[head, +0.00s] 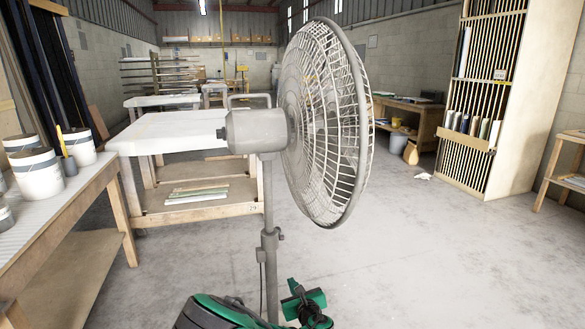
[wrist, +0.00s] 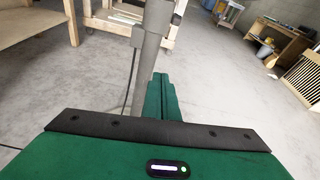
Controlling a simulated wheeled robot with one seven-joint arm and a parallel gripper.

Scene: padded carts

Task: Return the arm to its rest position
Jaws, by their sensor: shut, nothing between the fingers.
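In the wrist view my gripper (wrist: 164,78) has its green fingers together, with nothing between them. They extend from a green palm with a dark strip and a small lit panel. In the picture the fingers overlap the lower part of a grey pole; I cannot tell whether they touch it. In the head view green and black parts of my own arm show at the bottom centre; the fingers cannot be made out clearly there.
A grey pedestal fan (head: 318,120) stands close ahead; its pole shows in the wrist view (wrist: 153,45). A workbench with paint tubs (head: 38,176) is at left, a wooden table (head: 170,132) behind the fan.

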